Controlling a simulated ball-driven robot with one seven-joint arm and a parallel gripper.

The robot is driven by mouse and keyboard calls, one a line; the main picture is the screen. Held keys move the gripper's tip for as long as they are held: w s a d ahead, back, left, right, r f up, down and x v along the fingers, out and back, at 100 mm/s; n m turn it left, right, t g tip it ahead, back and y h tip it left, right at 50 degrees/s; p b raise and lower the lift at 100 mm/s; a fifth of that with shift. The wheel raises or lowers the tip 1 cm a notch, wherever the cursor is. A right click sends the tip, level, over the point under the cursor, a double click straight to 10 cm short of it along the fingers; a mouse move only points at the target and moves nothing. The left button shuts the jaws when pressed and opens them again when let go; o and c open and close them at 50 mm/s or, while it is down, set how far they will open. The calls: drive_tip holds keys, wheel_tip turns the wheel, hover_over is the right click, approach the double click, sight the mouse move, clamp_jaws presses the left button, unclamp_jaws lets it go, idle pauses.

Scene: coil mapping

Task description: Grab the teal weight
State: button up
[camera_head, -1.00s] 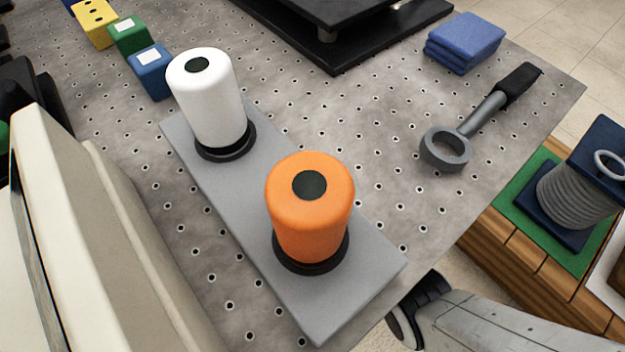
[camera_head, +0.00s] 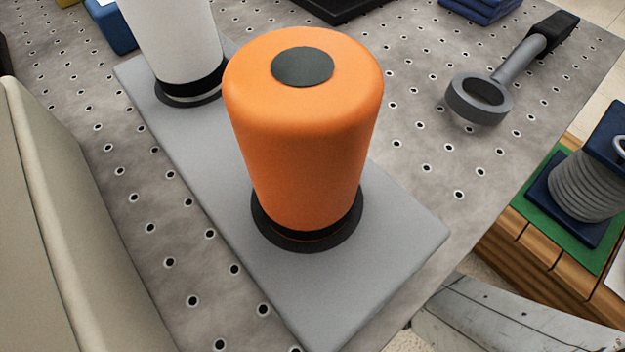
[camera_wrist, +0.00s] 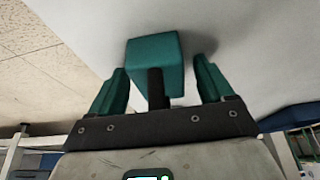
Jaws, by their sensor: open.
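In the wrist view, a teal block (camera_wrist: 154,55) with a dark post below it shows between the fingers of my gripper (camera_wrist: 160,68); I take it for the teal weight. The two teal fingers stand apart, one on each side, with a visible gap between each finger and the block. The lower end of the post meets the dark gripper bar in the picture; I cannot tell whether they touch. Neither the teal block nor my gripper shows in the head view.
An orange cylinder (camera_head: 303,140) and a white cylinder (camera_head: 172,38) stand on a grey plate (camera_head: 395,250) on the perforated table (camera_head: 420,160). A grey ring tool (camera_head: 480,100) lies right. A grey coil (camera_head: 585,188) sits beyond the table edge.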

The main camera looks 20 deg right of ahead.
clamp_jaws()
idle(0.8)
drive_tip(key=shift+w+r, duration=0.1)
drive_tip(key=shift+r, duration=0.05)
